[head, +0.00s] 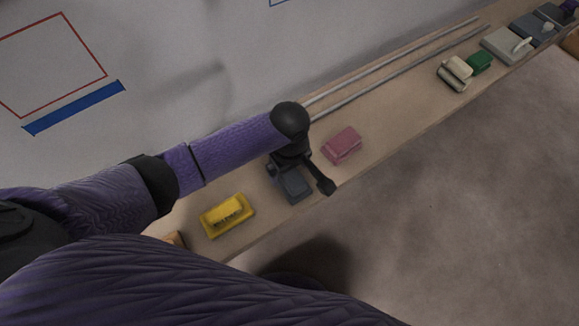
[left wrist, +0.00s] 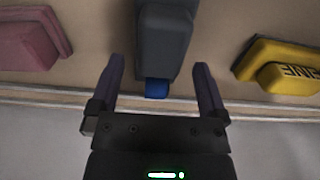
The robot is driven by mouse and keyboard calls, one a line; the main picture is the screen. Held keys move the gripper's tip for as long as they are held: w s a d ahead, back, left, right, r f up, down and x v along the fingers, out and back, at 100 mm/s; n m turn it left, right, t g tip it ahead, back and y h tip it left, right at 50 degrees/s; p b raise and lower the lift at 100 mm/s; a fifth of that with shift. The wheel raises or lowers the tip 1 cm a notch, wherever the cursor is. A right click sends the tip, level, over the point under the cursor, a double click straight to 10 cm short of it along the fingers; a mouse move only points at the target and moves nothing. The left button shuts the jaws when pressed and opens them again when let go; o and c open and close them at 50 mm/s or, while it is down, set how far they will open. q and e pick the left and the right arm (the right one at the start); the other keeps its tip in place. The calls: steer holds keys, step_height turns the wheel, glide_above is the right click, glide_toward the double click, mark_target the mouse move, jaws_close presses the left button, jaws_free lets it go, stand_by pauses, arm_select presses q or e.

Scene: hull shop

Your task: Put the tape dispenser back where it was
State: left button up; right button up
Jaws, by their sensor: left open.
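A dark grey block-like object (head: 293,188), which may be the tape dispenser, sits on the narrow wooden shelf (head: 400,103). In the left wrist view the grey object (left wrist: 166,42) has a small blue part (left wrist: 157,88) at its near end. My left gripper (head: 301,178) is over this object. In the left wrist view my left gripper (left wrist: 158,78) is open, its fingers apart on either side of the blue end, with clear gaps. The gripper partly hides the object in the head view. My right gripper is not in view.
A pink block (head: 342,145) and a yellow block with dark lettering (head: 228,215) flank the grey object. Farther right are a cream item (head: 455,73), a green block (head: 479,62) and a grey box (head: 506,45). Two thin rails (head: 390,72) run along the shelf's wall side.

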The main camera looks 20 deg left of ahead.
arm_select(q)
step_height(320, 180, up, 12)
steer(key=p, duration=0.6)
steer(key=shift+f+p, duration=0.2)
steer(key=shift+p, duration=0.2)
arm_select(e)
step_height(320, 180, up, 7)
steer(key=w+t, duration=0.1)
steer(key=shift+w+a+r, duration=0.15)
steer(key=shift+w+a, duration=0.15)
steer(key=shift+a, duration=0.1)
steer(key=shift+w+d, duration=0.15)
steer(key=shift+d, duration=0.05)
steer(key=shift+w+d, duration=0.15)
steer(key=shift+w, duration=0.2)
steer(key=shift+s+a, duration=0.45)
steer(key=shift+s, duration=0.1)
